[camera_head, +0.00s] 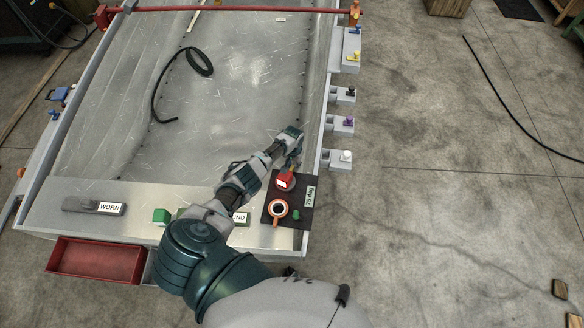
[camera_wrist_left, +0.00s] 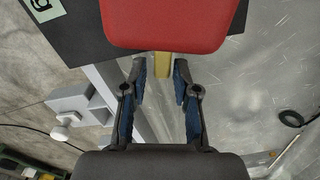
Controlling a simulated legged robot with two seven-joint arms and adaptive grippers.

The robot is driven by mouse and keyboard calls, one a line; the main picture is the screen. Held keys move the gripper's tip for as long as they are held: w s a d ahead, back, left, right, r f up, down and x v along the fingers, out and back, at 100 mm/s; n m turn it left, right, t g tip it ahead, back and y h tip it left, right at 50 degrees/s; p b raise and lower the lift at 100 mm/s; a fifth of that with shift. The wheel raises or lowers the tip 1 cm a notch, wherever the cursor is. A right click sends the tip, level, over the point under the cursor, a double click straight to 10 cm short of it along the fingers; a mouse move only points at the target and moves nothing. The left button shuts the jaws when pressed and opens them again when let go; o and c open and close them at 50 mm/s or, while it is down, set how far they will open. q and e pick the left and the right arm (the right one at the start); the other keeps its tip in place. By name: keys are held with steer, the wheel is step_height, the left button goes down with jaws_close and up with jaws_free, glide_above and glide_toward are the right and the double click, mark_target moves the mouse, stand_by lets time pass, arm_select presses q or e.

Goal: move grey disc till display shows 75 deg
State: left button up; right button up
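A dark mat (camera_head: 268,214) lies on the panel's near right corner. On it stands a red block-like piece (camera_head: 284,180) with a pale face; it also fills the top of the left wrist view (camera_wrist_left: 172,22). I cannot make out a grey disc; it may be hidden by the red piece. The display (camera_head: 310,196) at the mat's right edge seems to read about 76 deg, in small sideways text. My left gripper (camera_wrist_left: 160,70) is open, its fingers apart beside the red piece, with a yellowish part (camera_wrist_left: 162,65) seen between them. My right gripper is not in view.
An orange cup (camera_head: 278,209) and a small green piece (camera_head: 296,215) stand close by on the mat. A black hose (camera_head: 160,95) lies on the hull. Knobbed brackets (camera_head: 340,158) line the right edge.

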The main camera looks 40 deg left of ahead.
arm_select(q)
steer(key=shift+s+f, duration=0.25)
steer(key=shift+f, duration=0.05)
steer(key=shift+r, duration=0.2)
step_height(320, 180, up, 11)
steer(key=shift+a+r, duration=0.1)
steer(key=shift+r, duration=0.1)
stand_by(0.9)
